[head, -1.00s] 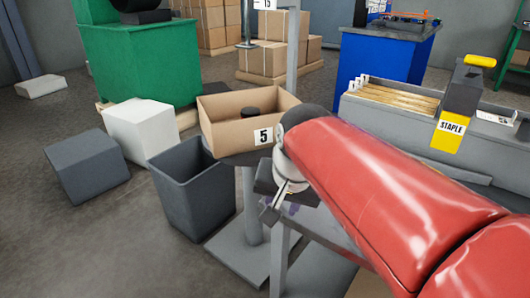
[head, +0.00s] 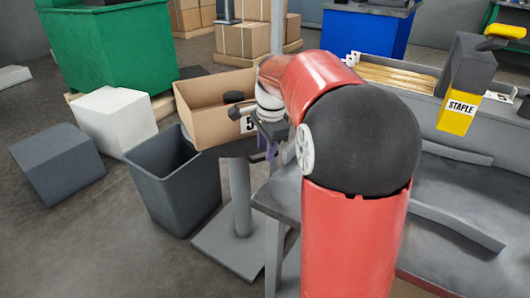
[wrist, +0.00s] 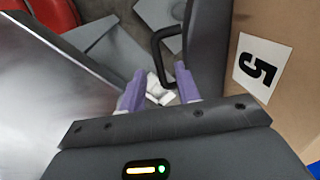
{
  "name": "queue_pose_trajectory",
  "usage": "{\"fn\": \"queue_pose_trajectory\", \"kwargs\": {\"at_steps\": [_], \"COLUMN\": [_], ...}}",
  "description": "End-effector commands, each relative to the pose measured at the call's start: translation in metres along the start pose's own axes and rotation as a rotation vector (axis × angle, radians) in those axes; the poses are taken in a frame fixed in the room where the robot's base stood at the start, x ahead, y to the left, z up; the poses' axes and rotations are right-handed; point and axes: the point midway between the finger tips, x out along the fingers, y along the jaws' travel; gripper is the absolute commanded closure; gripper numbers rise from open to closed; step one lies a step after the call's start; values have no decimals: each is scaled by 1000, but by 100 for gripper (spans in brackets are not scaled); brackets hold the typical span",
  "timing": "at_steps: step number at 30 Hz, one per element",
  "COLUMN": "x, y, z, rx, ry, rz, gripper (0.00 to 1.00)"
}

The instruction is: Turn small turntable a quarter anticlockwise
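The small turntable is a dark round top (head: 238,149) on a grey post, with an open cardboard box (head: 200,118) marked 5 on it. In the wrist view the dark turntable edge (wrist: 208,45) runs beside the box (wrist: 292,28), and a black loop handle (wrist: 156,42) sticks out from it to the left. My gripper (head: 268,150) is beside the box's right front corner. In the wrist view my gripper (wrist: 158,85) has its purple fingers apart with a gap between them. The handle lies just beyond the fingertips, close to the right one; I cannot tell whether they touch.
A grey bench (head: 455,185) stands close on the right, its metal top (wrist: 50,110) left of my fingers in the wrist view. A dark open bin (head: 180,185) stands left of the post. A yellow and grey STAPLE device (head: 462,85) is at the back right.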

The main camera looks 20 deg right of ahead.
Motion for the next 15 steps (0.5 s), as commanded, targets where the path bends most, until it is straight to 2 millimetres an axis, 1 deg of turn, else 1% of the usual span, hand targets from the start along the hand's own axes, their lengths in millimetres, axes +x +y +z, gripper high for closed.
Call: {"fn": "queue_pose_trajectory", "kwargs": {"at_steps": [1,5,14,15], "x": [8,16,18,18], "y": [1,0,0,0], "z": [0,0,0,0], "rx": [0,-1,-2,-2], "ry": [-1,0,0,0], "rz": [2,1,-1,-1], "gripper": [67,67,67,73]}}
